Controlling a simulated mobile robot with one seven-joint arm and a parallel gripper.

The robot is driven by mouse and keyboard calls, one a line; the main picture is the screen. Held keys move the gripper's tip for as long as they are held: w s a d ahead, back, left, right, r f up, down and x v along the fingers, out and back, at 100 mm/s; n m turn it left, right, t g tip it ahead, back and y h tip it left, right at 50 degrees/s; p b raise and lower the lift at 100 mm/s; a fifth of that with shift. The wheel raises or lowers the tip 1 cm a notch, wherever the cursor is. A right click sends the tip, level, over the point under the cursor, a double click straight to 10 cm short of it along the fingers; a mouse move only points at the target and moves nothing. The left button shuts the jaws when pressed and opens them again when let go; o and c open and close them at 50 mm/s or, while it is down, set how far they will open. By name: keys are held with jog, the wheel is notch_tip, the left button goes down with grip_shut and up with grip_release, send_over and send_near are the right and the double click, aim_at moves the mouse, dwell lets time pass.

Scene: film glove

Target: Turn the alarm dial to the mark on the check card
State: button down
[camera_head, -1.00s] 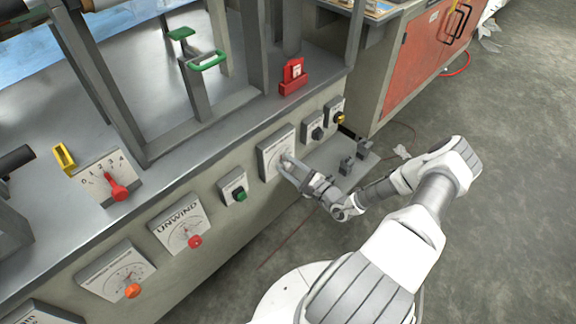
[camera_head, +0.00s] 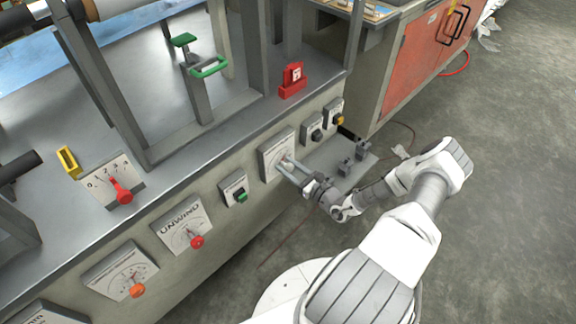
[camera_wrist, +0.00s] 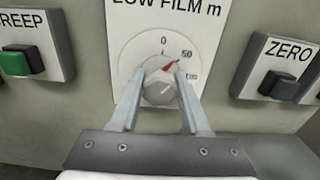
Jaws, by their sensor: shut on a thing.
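The alarm dial is a white round knob (camera_wrist: 158,92) on a plate marked "LOW FILM m" (camera_wrist: 130,30), with 0, 50 and a higher mark. Its red pointer (camera_wrist: 169,66) points up and right, between 0 and 50 and nearer 50. My gripper (camera_wrist: 159,78) is shut on the knob, one finger on each side. In the head view my gripper (camera_head: 285,164) reaches the dial plate (camera_head: 274,150) on the machine's front panel, and the fingers hide part of the knob. I cannot make out a readable check card.
A "CREEP" green button (camera_wrist: 16,62) sits left of the dial and a dark "ZERO" button (camera_wrist: 284,86) right. A red holder with a small white label (camera_head: 292,80) stands on the machine's ledge above. Other dials (camera_head: 185,228) lie left along the panel. Floor on the right is open.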

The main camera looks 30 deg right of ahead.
jog(key=m, duration=0.3)
jog(key=shift+m, duration=0.4)
jog(key=m, duration=0.3)
jog(key=shift+d+m, duration=0.1)
jog(key=shift+m, duration=0.2)
jog(key=m, duration=0.3)
jog(key=shift+f+m, duration=0.1)
jog(key=shift+m, duration=0.2)
jog(key=m, duration=0.3)
jog(key=shift+m, duration=0.3)
jog(key=m, duration=0.3)
jog(key=shift+m+b, duration=0.3)
jog(key=shift+b, duration=0.1)
jog(key=m, duration=0.3)
jog(key=shift+f+m, duration=0.1)
jog(key=shift+m, duration=0.3)
jog(key=m+b, duration=0.1)
jog(key=m, duration=0.5)
jog(key=shift+m, duration=0.4)
